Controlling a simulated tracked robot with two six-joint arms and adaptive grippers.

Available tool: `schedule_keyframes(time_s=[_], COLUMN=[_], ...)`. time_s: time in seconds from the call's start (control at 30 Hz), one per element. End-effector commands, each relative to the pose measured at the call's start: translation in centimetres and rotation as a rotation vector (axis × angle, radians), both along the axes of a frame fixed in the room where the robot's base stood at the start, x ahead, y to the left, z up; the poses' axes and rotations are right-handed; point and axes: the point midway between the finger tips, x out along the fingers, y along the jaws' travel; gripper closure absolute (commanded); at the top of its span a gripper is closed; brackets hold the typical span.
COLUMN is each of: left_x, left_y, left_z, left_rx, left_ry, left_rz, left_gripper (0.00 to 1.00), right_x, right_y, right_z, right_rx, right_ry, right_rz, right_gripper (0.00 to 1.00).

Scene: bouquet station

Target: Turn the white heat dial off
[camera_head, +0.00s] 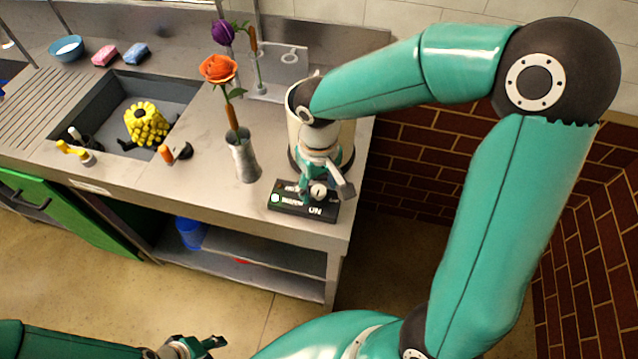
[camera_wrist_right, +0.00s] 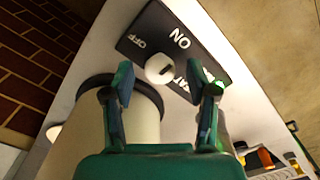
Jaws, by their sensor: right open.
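The white heat dial (camera_wrist_right: 159,68) sits on a black control panel (camera_wrist_right: 160,30) with white lettering. In the right wrist view the panel reads OFF at the left and ON near the top, and other lettering is partly hidden. The dial has a dark mark on its face. My right gripper (camera_wrist_right: 161,79) is open, with a finger on either side of the dial in the picture; I cannot tell if either touches it. In the head view the dial (camera_head: 318,190) shows beneath my right gripper (camera_head: 325,190). My left gripper (camera_head: 195,346) is low at the bottom edge, away from the counter; its opening is unclear.
A cream cylinder with a dark base ring (camera_head: 293,130) stands just behind the panel. A metal vase (camera_head: 243,160) with an orange flower (camera_head: 218,69) stands left of it. A purple flower (camera_head: 222,33) stands behind. A sink (camera_head: 95,98) holds a yellow object (camera_head: 146,123).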

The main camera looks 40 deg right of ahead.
Motion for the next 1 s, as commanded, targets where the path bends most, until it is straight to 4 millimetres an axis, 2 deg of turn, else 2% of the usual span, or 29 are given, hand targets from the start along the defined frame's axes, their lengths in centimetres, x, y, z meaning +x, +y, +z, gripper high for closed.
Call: schedule_keyframes(time_s=[0.3,0.6,0.67,1.0], left_x=[0.0,0.0,0.0,0.0], left_y=[0.0,0.0,0.0,0.0], left_z=[0.0,0.0,0.0,-0.06], left_rx=[0.0,0.0,0.0,0.0], left_ry=[0.0,0.0,0.0,0.0], left_rz=[0.0,0.0,0.0,0.0], left_gripper=[0.6,0.6,0.6,0.6], right_x=[0.0,0.0,0.0,0.03], right_y=[-0.01,-0.01,-0.01,0.0], right_z=[-0.28,-0.26,-0.25,-0.25], right_rx=[0.001,0.001,0.001,0.001], right_ry=[-0.001,-0.001,-0.001,-0.001], right_rz=[0.0,0.0,-0.001,0.041], right_gripper=[0.42,0.92,1.0,1.0])
